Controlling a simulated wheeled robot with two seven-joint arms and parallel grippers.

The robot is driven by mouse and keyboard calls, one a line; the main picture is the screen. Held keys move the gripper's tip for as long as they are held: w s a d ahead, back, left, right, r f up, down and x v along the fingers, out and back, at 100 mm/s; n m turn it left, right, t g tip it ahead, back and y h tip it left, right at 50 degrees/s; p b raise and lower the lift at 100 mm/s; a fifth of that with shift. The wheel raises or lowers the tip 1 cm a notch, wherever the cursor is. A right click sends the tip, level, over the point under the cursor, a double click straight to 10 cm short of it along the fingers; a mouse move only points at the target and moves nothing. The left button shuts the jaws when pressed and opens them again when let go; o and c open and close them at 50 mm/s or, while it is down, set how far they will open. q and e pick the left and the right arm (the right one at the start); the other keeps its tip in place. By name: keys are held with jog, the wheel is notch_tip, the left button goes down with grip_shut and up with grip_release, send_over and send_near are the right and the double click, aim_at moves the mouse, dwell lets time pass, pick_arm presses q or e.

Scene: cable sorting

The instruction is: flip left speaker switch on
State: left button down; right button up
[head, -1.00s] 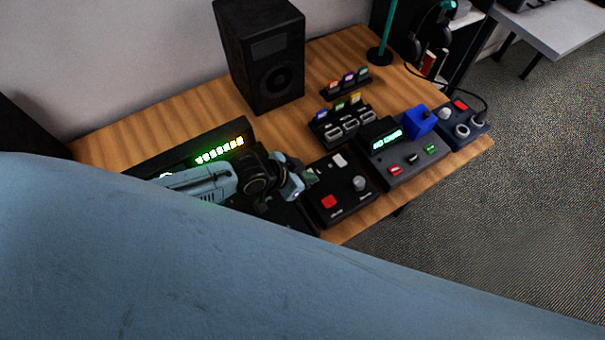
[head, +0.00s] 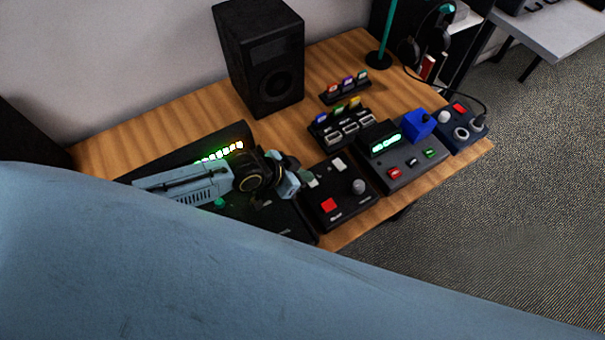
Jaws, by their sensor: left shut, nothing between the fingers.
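My left gripper (head: 304,179) is shut and empty. Its fingertips hover at the left edge of the black control box (head: 342,213), which has a red button (head: 329,205), a pale switch (head: 339,165) and a grey knob (head: 358,186). The black console (head: 285,222) with a lit green display (head: 226,151) lies under my left arm, which hides much of it. A black speaker (head: 265,60) stands at the back. I cannot tell which control is the left speaker switch, or whether the fingers touch anything. My right gripper is not in view.
To the right are a box with a green readout (head: 385,144), a blue block (head: 418,124) and a dark box with a red button (head: 460,106). Small coloured-tag racks (head: 345,88) stand behind. Bare wood (head: 180,110) is free at the back left.

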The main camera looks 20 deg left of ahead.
pick_arm(q)
jog(key=shift+r+p, duration=0.5)
jog(key=r+p, duration=0.4)
jog(key=shift+s, duration=0.4)
jog(key=s+v, duration=0.1)
jog(key=v, duration=0.7)
jog(key=shift+s+d+r+p, duration=0.2)
jog(key=shift+s+p, duration=0.05)
jog(key=shift+p, duration=0.15)
